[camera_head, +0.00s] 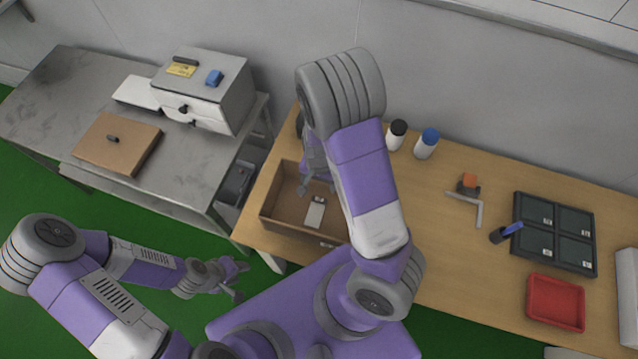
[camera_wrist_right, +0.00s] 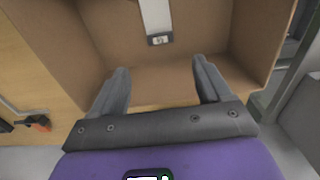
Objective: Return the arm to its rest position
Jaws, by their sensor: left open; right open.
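My right arm arches over the wooden table, and its gripper (camera_head: 317,186) points down at the open brown box (camera_head: 277,199). In the right wrist view the right gripper (camera_wrist_right: 160,70) is open with nothing between its fingers. The box (camera_wrist_right: 80,65) opens in front of it there. A pale flat item with a dark label (camera_head: 314,214) lies in the box; it also shows beyond the fingertips in the right wrist view (camera_wrist_right: 156,15). My left gripper (camera_head: 238,281) is open and empty, low at the left, in front of the tables.
A grey table (camera_head: 60,105) at left holds a white drawer box (camera_head: 238,92).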

